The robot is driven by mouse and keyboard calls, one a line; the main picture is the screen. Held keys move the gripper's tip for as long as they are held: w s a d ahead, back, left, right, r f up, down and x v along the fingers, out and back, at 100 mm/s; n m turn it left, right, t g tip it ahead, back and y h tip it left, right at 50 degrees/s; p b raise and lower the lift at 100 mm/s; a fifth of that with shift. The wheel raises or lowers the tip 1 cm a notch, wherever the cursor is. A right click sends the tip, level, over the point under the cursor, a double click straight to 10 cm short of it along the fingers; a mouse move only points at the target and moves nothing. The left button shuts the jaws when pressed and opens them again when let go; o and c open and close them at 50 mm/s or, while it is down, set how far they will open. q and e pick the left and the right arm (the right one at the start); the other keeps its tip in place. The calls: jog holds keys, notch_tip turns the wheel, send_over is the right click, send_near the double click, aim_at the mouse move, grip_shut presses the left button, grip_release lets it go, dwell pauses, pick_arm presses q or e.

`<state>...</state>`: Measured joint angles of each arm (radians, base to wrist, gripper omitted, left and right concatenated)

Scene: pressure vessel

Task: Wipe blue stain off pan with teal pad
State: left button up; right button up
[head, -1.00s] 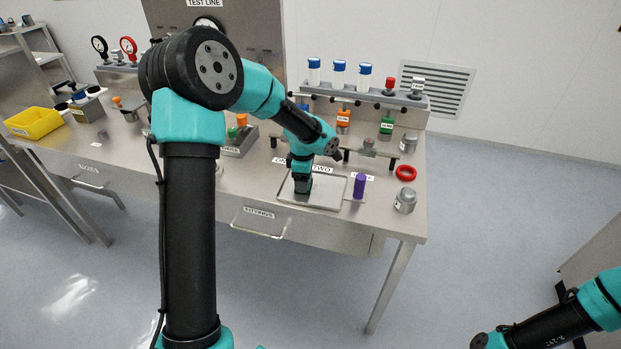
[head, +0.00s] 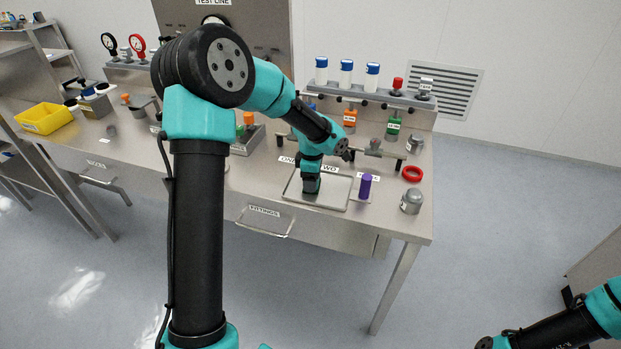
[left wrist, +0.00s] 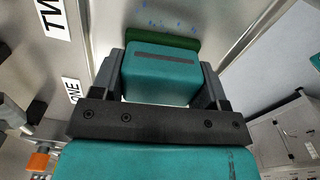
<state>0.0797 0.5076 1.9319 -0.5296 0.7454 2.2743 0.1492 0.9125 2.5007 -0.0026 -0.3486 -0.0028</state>
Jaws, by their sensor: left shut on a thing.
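The pan (head: 336,190) is a shallow grey metal tray near the front edge of the bench. My left gripper (head: 311,188) points down over its left part. In the left wrist view my left gripper (left wrist: 160,88) is shut on the teal pad (left wrist: 158,72), a block with a dark stripe and a green edge on its far side. Small blue stain specks (left wrist: 170,24) show on the pan surface just beyond that green edge. The pad's underside is hidden, so I cannot tell whether it touches the pan. My right gripper is out of view.
A purple cylinder (head: 365,187) stands close to the pan's right side. A red ring (head: 412,174) and a grey metal pot (head: 411,201) are further right. A rack with blue-capped tubes (head: 346,73) is behind. A yellow bin (head: 44,118) is far left.

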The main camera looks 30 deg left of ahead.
pick_arm(q)
jog(key=shift+w+d, duration=0.2)
jog(key=shift+d, duration=0.45)
jog(key=shift+w+d, duration=0.15)
jog(key=shift+d, duration=0.45)
notch_tip(320, 180, up, 8)
jog(key=shift+d, duration=0.15)
dwell(0.3)
